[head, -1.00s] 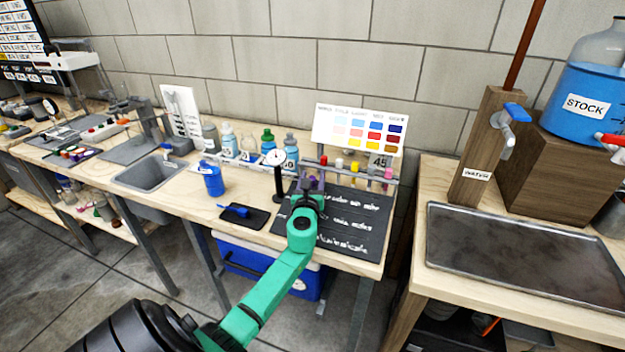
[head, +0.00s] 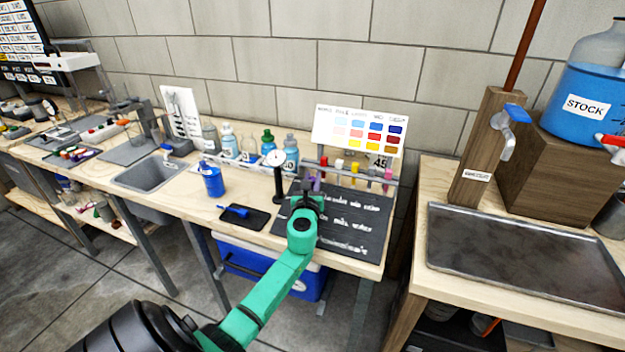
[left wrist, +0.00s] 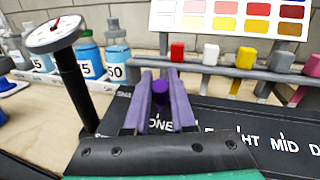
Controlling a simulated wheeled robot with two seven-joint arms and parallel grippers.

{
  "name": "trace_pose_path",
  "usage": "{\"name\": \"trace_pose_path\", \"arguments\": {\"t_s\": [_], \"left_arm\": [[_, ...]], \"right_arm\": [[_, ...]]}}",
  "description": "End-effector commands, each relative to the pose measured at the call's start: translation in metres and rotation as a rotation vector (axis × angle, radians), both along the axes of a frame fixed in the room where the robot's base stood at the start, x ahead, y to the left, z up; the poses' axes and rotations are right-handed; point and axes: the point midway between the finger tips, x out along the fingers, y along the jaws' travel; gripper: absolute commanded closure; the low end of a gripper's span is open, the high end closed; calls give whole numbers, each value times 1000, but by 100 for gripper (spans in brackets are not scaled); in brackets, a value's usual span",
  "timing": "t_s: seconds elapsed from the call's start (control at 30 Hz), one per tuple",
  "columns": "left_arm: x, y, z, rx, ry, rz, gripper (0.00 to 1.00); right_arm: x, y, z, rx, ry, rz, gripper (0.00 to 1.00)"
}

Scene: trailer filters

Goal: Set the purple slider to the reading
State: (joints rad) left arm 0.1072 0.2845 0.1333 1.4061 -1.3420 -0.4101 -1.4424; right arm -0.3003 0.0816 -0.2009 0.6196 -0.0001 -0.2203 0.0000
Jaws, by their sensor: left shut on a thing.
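The purple slider (left wrist: 160,86) shows in the left wrist view as a round knob between the two fingers of my left gripper (left wrist: 162,90). The gripper is shut on it, at the left part of the slider rail, above the label that reads like "NONE". LIGHT and MID labels run to the right on the black board (left wrist: 270,125). In the head view my left gripper (head: 307,192) is over the board's upper left, and the fingers partly hide the slider. A colour chart (head: 360,128) stands behind the rail. My right gripper is not in view.
A dial gauge on a post (head: 276,160) stands close left of the gripper. Bottles (head: 291,150) stand behind it. A black pad (head: 244,217) lies at the front left.

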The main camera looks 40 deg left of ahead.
Motion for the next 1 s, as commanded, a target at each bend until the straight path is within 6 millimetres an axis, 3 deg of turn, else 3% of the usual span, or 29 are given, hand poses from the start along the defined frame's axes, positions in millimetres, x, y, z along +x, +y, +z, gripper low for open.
{"name": "trace_pose_path", "arguments": {"t_s": [0.83,1.0], "left_arm": [[0,0,-1,-1,2,0,100],[3,-10,-1,-2,2,-1,100]], "right_arm": [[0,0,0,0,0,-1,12],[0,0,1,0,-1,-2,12]]}}
